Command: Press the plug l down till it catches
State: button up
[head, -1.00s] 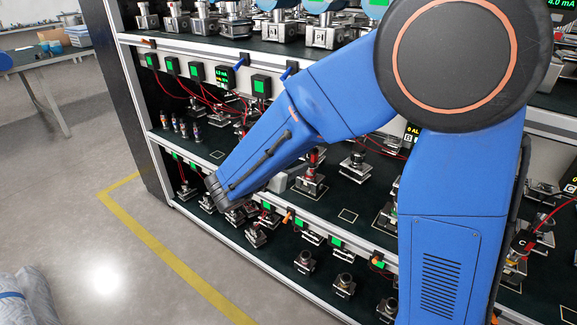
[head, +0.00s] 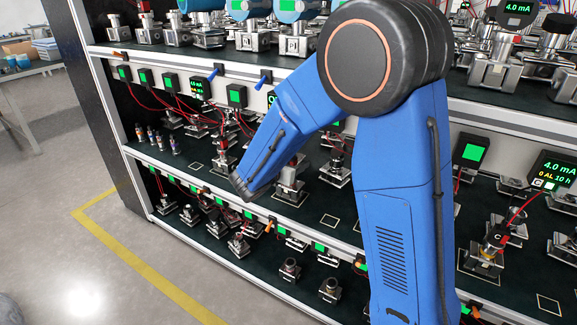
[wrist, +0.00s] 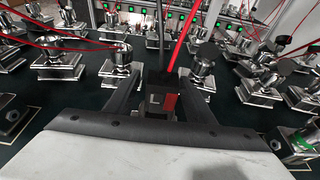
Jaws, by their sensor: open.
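The plug l (wrist: 156,102) is a small black block marked L with a red side face. It shows in the wrist view between my gripper's fingers. A red lead and a dark lead rise from it. My gripper (wrist: 158,95) is open, with one dark finger on each side of the plug. I cannot tell whether the fingers touch it. The plug's lower end and the socket under it are hidden by the plug and my gripper. In the head view my blue arm reaches to the middle shelf and the plug cannot be made out clearly.
Metal transmitters stand close around in the wrist view, one at the left (wrist: 121,66) and one at the right (wrist: 257,82). Red leads cross at the upper left. In the head view, a row of transmitters (head: 196,32) stands on the shelf above, and a shelf rail (head: 195,183) runs below.

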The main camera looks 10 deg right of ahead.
jog(key=shift+w+d+f, duration=0.2)
jog(key=shift+w+d, duration=0.25)
jog(key=shift+c, duration=0.3)
grip_shut()
